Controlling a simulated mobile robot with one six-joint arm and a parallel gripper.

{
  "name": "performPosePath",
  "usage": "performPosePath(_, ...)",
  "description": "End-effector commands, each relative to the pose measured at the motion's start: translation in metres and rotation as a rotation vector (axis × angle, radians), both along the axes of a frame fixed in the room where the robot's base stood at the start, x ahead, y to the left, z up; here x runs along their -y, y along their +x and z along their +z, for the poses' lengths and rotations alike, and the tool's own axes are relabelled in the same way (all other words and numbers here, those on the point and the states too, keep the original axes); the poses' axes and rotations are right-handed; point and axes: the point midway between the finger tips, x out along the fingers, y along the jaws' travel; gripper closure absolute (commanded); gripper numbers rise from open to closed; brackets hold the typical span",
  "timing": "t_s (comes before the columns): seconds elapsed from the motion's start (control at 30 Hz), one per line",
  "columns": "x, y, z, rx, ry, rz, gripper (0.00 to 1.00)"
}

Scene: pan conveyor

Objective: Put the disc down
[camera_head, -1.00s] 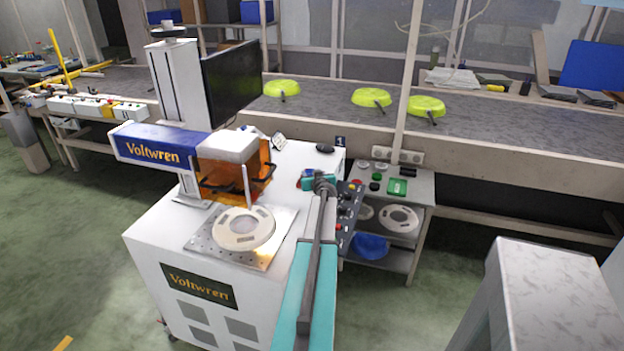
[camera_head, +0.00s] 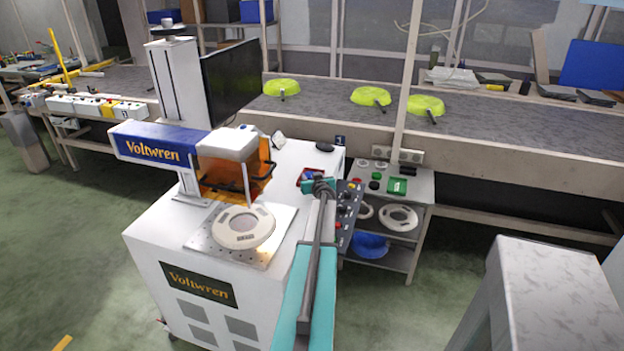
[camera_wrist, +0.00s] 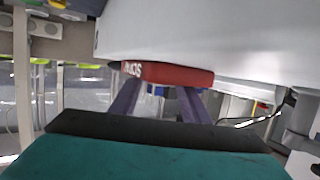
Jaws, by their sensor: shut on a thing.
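A pale ring-shaped disc (camera_head: 243,228) with a dark marking lies on the perforated plate (camera_head: 206,240) of the marking machine. My gripper (camera_wrist: 157,106) is at the machine's right side, right of that disc and apart from it. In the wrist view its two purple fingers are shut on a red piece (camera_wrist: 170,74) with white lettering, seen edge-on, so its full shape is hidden. In the head view my wrist mostly hides the gripper. A second pale disc (camera_head: 383,218) rests on the side cart's shelf.
The Voltwren machine (camera_head: 200,285) carries an orange-shielded head (camera_head: 235,172) above its plate. A button panel (camera_head: 347,218) stands close to my arm. Several green pans (camera_head: 370,96) sit on the conveyor (camera_head: 480,130) behind. A blue bowl (camera_head: 369,246) is on the cart.

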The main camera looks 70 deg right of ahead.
Motion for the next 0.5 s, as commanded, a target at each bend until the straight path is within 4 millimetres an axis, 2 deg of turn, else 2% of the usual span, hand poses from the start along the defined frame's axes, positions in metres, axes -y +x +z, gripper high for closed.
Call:
performPosePath(0.03, -0.002, -0.0007, -0.009, 0.0, 0.008, 0.001, 0.82)
performPosePath(0.5, -0.0025, -0.0013, -0.0166, 0.0, 0.012, 0.001, 0.82)
